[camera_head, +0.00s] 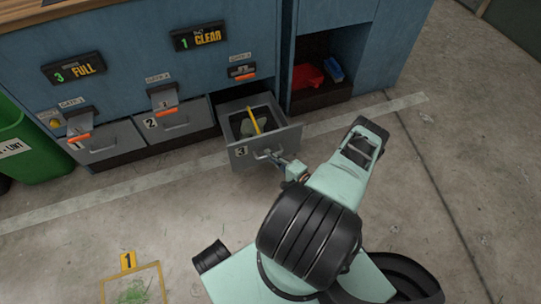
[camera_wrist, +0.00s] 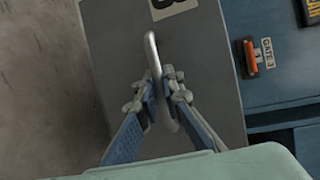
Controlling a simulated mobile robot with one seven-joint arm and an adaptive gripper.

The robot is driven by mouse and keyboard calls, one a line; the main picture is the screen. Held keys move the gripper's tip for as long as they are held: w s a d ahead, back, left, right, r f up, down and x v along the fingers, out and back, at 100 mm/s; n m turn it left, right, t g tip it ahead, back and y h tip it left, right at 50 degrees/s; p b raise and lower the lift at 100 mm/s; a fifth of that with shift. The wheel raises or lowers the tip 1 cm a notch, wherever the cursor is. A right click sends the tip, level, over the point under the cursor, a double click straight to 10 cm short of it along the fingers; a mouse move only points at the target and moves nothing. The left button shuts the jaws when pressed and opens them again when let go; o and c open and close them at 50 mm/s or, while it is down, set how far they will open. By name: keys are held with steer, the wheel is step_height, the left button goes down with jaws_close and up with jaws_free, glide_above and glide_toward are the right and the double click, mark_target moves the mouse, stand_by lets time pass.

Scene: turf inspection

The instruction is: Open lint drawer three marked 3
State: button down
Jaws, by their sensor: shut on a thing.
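Drawer three (camera_head: 264,136), grey and marked 3, is pulled out from the blue cabinet, and its open top shows. Inside it are a yellow stick-like thing (camera_head: 254,121) and a greyish lump. My gripper (camera_head: 283,163) is at the front of this drawer. In the wrist view my gripper (camera_wrist: 160,97) is shut on the drawer's metal handle (camera_wrist: 153,52), with one finger on each side of the bar. The drawer front (camera_wrist: 110,60) fills the middle of that view, and the number plate shows only in part at the top edge.
Drawers one (camera_head: 107,140) and two (camera_head: 178,122) are shut to the left. Gate levers with orange grips sit above the drawers. An open cubby (camera_head: 320,75) at right holds red and blue things. A green bin (camera_head: 30,140) stands far left. A yellow-framed patch (camera_head: 133,288) lies front left. The floor at right is clear.

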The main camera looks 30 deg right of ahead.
steer(key=c, duration=2)
jaws_free()
steer(key=shift+c, duration=0.2)
